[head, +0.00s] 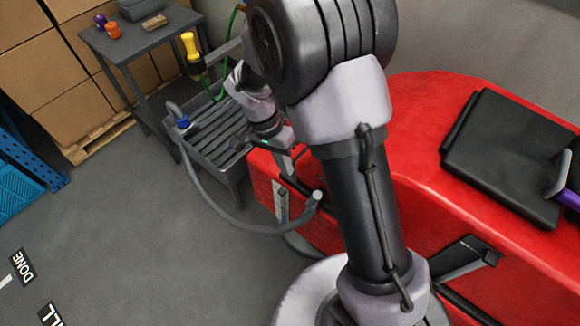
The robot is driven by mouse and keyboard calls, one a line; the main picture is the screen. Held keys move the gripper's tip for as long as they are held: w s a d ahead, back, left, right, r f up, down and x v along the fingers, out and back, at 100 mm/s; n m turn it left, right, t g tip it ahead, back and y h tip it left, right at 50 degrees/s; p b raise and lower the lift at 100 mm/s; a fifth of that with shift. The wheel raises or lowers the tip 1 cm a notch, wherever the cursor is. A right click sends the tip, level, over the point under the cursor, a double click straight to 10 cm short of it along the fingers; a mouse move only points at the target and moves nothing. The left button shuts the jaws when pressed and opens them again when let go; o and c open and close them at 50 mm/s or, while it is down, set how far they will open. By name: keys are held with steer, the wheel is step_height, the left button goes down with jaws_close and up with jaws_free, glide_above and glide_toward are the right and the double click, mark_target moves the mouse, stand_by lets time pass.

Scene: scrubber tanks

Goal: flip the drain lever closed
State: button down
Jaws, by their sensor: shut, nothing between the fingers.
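The red scrubber machine (440,130) fills the right side of the head view. My gripper (285,165) is at its left end, close to the red side wall. The fingers are small and partly hidden, and I see nothing held in them. A pale upright plate (281,201) is on the machine's side just below the gripper. A dark bar (297,184) lies beside it and may be the drain lever; its position is unclear. A grey hose (215,205) ends at a pale tip (317,196) near this spot. I cannot tell whether the gripper touches anything.
A side table (140,45) holds small items. Cardboard boxes (40,70) stand behind. My arm hides part of the machine. The floor at lower left is clear.

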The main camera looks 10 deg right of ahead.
steer(key=s+d+f+b, duration=0.2)
steer(key=s+d+f, duration=0.1)
steer(key=f, duration=0.3)
steer(key=shift+s+d+f, duration=0.35)
steer(key=shift+s+d, duration=0.05)
steer(key=shift+d, duration=0.25)
steer(key=shift+b, duration=0.4)
